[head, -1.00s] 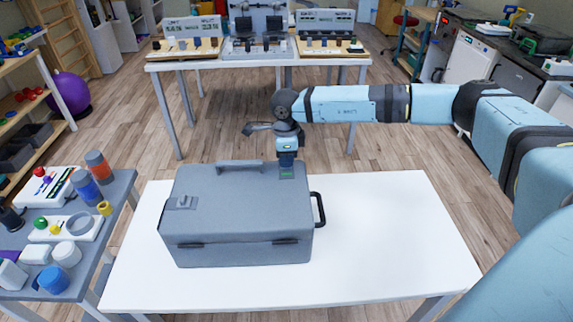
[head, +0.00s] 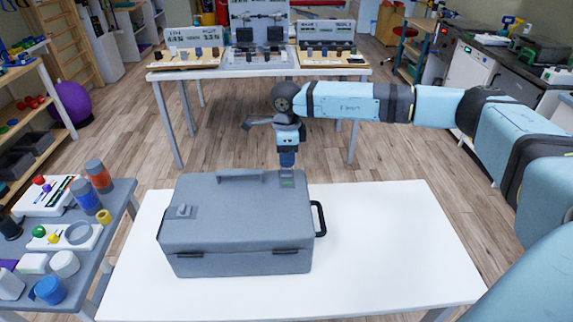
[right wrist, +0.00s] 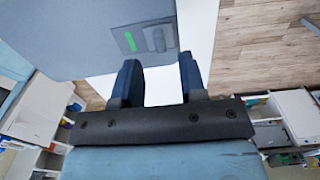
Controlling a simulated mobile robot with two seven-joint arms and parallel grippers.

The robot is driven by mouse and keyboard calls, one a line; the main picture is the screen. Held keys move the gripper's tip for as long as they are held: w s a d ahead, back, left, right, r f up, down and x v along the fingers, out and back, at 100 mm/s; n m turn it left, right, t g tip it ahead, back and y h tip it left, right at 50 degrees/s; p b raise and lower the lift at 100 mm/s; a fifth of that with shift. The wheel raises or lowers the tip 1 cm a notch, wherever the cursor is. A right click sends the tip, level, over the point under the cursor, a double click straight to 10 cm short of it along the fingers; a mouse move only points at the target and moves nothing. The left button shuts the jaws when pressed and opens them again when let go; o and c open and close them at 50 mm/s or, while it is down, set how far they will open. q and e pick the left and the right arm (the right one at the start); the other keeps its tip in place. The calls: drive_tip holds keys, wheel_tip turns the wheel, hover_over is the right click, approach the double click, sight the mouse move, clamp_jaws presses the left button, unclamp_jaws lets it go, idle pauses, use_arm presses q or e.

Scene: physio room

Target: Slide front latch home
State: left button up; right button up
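A closed grey case (head: 235,225) sits on the white table. One latch (head: 287,181) with a green mark is at the lid's far right corner; in the right wrist view the green mark lies beside a raised grey slider (right wrist: 156,39). Another latch (head: 183,211) is near the lid's left edge; no green mark shows there. My right gripper (head: 287,164) points down just above and behind the green-marked latch. In the right wrist view its two dark fingers (right wrist: 160,72) are apart with nothing between them, near the case edge. My left gripper is out of view.
The case has a black side handle (head: 320,218) and a top handle (head: 240,177). The white table (head: 390,250) is clear right of the case. A grey side table (head: 120,205) with several objects stands at left. Another table (head: 260,72) with panels is behind.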

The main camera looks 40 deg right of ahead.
sight(287, 169)
wheel_tip(287, 169, up, 10)
idle(0.3)
drive_tip(key=shift+f, duration=0.15)
